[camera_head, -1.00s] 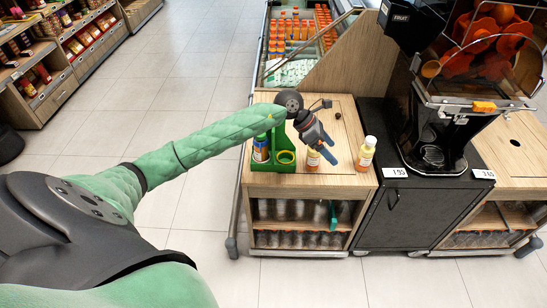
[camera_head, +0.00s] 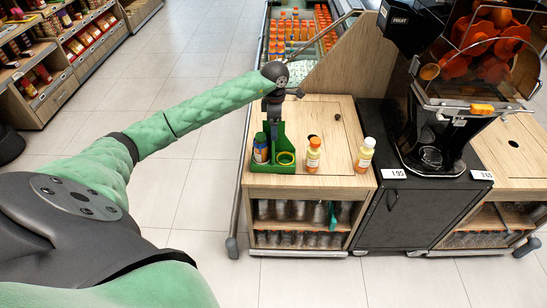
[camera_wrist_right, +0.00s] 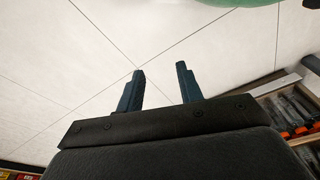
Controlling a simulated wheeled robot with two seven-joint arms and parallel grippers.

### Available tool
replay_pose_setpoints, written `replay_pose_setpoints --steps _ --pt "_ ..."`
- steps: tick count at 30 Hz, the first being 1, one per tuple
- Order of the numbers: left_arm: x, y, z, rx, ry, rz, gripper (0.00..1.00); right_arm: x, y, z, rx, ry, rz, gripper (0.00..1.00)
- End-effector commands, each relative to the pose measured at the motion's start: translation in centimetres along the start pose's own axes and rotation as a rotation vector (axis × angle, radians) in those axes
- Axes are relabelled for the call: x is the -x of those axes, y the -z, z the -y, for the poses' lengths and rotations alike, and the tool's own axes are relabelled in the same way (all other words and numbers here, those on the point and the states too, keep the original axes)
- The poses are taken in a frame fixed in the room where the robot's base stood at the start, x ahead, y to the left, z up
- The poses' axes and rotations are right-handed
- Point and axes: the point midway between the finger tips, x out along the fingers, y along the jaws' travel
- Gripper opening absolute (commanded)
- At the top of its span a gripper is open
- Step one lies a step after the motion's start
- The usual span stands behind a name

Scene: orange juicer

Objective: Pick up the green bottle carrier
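The green bottle carrier (camera_head: 272,169) stands on the wooden counter top at its left front corner. A dark bottle with an orange and white label (camera_head: 261,150) is in its left slot, and the ring-shaped right slot looks empty. My left gripper (camera_head: 274,140) points down over the carrier, in front of its upright back part. Its fingers are small and dark there, and I cannot tell whether they are around the handle or just beside it. My right gripper (camera_wrist_right: 160,70) is open and empty in the right wrist view, over pale floor tiles.
A wooden panel (camera_head: 345,65) rises behind the counter. Open floor lies to the left.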

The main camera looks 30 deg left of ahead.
Motion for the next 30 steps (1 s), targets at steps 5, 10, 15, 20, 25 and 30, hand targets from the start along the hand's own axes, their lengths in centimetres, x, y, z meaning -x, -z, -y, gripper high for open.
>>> replay_pose_setpoints --steps 5,10,15,20,25,30 --pt "-1.1 0.2 0.3 -0.001 0.003 0.0 0.89 -1.8 -1.0 -0.5 0.005 -0.007 -0.008 0.36" --pt "-2.4 0.5 0.5 0.001 0.004 0.0 0.89 -3.7 -2.2 -1.1 0.011 -0.015 -0.021 0.36" --pt "-4.0 0.4 0.4 0.0 0.002 0.001 0.89 -5.1 -3.1 -1.6 0.016 -0.021 -0.032 0.36" --pt "-4.8 0.5 0.4 0.001 0.001 0.0 0.89 -5.8 -3.6 -1.8 0.018 -0.023 -0.037 0.36" --pt "-4.9 0.5 0.4 0.0 0.001 0.0 0.89 -5.9 -3.7 -1.8 0.018 -0.024 -0.039 0.36" --pt "-4.8 0.5 0.4 0.0 0.001 0.0 0.69 -5.9 -3.6 -1.8 0.018 -0.024 -0.038 0.36"
